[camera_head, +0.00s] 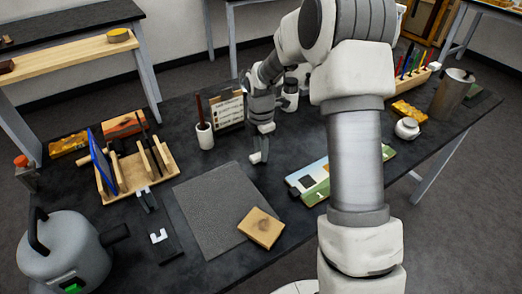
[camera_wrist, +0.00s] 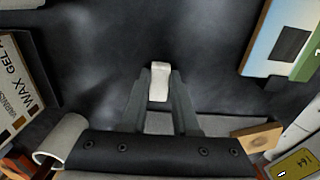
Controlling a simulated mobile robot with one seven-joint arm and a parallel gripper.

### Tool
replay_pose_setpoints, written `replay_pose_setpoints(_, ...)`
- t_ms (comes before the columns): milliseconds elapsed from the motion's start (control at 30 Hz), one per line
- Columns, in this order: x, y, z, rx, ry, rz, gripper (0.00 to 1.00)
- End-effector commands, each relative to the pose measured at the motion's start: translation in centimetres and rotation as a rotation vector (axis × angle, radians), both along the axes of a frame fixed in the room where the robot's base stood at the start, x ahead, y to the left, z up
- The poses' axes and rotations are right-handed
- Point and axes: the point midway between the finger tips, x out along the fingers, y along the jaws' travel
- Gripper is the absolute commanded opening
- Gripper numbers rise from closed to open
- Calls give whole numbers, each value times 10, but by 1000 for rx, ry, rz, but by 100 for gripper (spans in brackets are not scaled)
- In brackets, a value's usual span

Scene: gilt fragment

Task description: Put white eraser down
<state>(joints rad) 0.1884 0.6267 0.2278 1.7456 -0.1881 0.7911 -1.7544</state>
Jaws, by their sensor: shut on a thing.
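The white eraser (camera_wrist: 159,82) is between the fingertips of my gripper (camera_wrist: 158,98) in the wrist view. My gripper is shut on it, and the eraser's far end sticks out past the tips over the black tabletop. In the head view my gripper (camera_head: 261,150) is over the table, just beyond the far right edge of the grey mat (camera_head: 205,205). The eraser cannot be made out clearly there. I cannot tell whether it touches the tabletop.
A white cup (camera_head: 205,136) and a sign card (camera_head: 229,109) stand left of my gripper. A green-and-blue booklet (camera_head: 316,190) lies to the right. A wooden block (camera_head: 261,227) sits on the mat's near right corner. The black tabletop (camera_wrist: 190,35) ahead of the fingers is bare.

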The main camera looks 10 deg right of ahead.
Motion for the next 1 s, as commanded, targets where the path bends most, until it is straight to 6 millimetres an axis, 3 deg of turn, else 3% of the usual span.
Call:
replay_pose_setpoints(167,0,0,-4,0,0,0,0)
replay_pose_setpoints(200,0,0,-3,0,-1,0,36)
replay_pose_setpoints(333,0,0,-3,0,0,0,58)
replay_pose_setpoints(733,1,0,6,1,-2,0,58)
replay_pose_setpoints(1000,1,0,60,1,-5,0,58)
